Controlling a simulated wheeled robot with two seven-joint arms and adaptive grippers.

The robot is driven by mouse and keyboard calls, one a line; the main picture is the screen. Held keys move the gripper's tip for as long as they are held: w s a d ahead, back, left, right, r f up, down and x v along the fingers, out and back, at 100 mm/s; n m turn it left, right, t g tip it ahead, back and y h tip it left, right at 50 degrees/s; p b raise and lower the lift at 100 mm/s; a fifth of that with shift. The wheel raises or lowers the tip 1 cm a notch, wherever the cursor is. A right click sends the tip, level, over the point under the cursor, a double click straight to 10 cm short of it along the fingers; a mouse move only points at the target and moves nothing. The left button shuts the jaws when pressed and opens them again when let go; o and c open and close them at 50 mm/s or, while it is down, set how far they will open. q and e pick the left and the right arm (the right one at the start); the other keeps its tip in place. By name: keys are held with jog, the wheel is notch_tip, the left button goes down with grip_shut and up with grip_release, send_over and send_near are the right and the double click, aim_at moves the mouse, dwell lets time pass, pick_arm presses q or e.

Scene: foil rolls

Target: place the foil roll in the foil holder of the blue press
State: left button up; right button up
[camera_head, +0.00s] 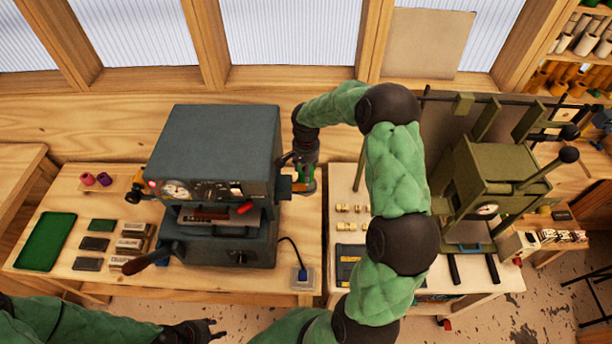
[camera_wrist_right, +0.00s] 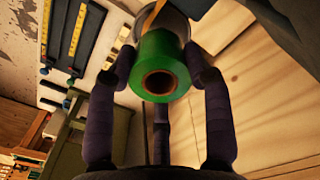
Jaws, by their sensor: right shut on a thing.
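The blue press (camera_head: 215,150) is a dark blue-grey machine on the left table, with dials on its front. In the right wrist view the gripper's dark fingers are shut around a green foil roll (camera_wrist_right: 158,48) with a hollow brown core. A grey round part shows just beyond the roll; whether the roll touches it I cannot tell. My left gripper (camera_head: 208,331) is low in the head view, before the table, with its fingers apart and empty.
A green tray (camera_head: 46,241) and several type blocks lie nearby. An olive press (camera_head: 490,170) stands on the right table. A cable runs to a socket box (camera_head: 303,277).

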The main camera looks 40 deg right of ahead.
jog(key=shift+w+d+f, duration=0.2)
jog(key=shift+f, duration=0.55)
jog(key=shift+s+a+f+p, duration=0.1)
jog(key=shift+f+p, duration=0.1)
jog(key=shift+f, duration=0.45)
jog(key=shift+s+a+f+p, duration=0.1)
jog(key=shift+f+p, duration=0.1)
jog(key=shift+f, duration=0.4)
jog(key=shift+w+d+f, duration=0.15)
jog(key=shift+w+f, duration=0.05)
jog(key=shift+f, duration=0.15)
jog(key=shift+s+f, duration=0.1)
jog(key=shift+s, duration=0.05)
jog(key=o, duration=1)
jog(key=shift+c, duration=0.2)
jog(key=shift+o, duration=1.3)
